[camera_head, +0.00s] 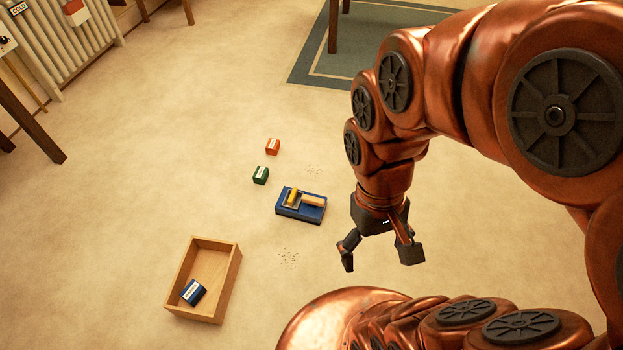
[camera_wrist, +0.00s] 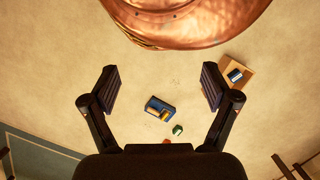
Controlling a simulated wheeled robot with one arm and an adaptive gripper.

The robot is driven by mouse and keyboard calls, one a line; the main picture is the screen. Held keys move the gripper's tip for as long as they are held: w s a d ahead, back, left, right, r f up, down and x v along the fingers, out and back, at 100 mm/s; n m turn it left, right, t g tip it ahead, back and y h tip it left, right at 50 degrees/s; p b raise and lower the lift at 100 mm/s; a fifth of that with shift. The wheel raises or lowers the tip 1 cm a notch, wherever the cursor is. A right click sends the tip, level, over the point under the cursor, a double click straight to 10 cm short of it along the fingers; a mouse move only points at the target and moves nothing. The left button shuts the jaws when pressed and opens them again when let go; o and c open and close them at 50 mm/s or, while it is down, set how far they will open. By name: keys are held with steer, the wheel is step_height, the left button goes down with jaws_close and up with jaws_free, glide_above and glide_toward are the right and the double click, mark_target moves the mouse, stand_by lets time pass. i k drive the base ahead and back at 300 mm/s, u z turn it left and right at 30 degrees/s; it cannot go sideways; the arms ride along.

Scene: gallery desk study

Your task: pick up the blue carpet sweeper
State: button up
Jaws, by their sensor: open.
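The blue carpet sweeper (camera_head: 290,210) is a flat blue block with a yellow upright piece and a tan bar on top. It lies on the carpeted floor near the middle of the head view. It also shows between my fingers in the wrist view (camera_wrist: 155,104), well below them. My gripper (camera_head: 380,256) is open and empty, above the floor and to the right of the sweeper in the head view. In the wrist view its two fingers (camera_wrist: 158,90) are spread wide. Nothing touches the sweeper.
A green block (camera_head: 260,175) and a red block (camera_head: 272,147) lie just beyond the sweeper. A wooden tray (camera_head: 232,272) holding a blue block (camera_head: 193,292) is at lower left. Dark specks (camera_head: 288,257) dot the floor. A radiator (camera_head: 65,45) and a grey-green rug (camera_head: 305,68) lie farther back.

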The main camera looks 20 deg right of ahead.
mark_target(312, 210)
steer(key=z, duration=0.05)
steer(key=k, duration=0.4)
steer(key=u, duration=0.6)
steer(key=i, duration=1)
steer(key=u, duration=0.3)
